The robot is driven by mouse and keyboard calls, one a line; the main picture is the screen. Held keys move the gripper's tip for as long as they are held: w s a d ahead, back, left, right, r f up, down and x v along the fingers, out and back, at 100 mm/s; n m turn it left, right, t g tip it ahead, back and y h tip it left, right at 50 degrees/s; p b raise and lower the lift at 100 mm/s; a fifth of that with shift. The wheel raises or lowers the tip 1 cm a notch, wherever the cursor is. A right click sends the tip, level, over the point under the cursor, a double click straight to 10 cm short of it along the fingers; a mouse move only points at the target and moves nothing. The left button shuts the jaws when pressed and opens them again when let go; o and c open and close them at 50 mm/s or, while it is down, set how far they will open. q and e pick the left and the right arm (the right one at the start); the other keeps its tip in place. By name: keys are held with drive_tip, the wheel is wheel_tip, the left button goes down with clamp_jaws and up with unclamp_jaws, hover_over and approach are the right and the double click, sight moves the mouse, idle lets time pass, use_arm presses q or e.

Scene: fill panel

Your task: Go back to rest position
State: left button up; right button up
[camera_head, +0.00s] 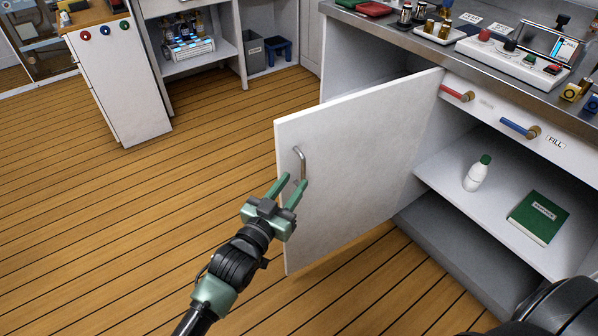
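My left gripper (289,191) is open, its two green fingers apart, close to the metal handle (298,160) of a white cabinet door (350,165). The fingertips overlap the lower part of the handle in the picture; I cannot tell if they touch it. The door stands wide open from the cabinet. My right gripper is not in view; a dark rounded part of my body shows at the bottom right corner.
The cabinet's open shelf (445,175) holds a white bottle with a green cap (477,174) and a green book (538,217). Above are a red handle (457,93), a blue handle (520,128) and a crowded counter (400,31). The wooden floor (120,230) at left is clear.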

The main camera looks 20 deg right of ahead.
use_arm(q)
drive_tip(key=shift+s+a, duration=0.35)
drive_tip(key=shift+s, duration=0.05)
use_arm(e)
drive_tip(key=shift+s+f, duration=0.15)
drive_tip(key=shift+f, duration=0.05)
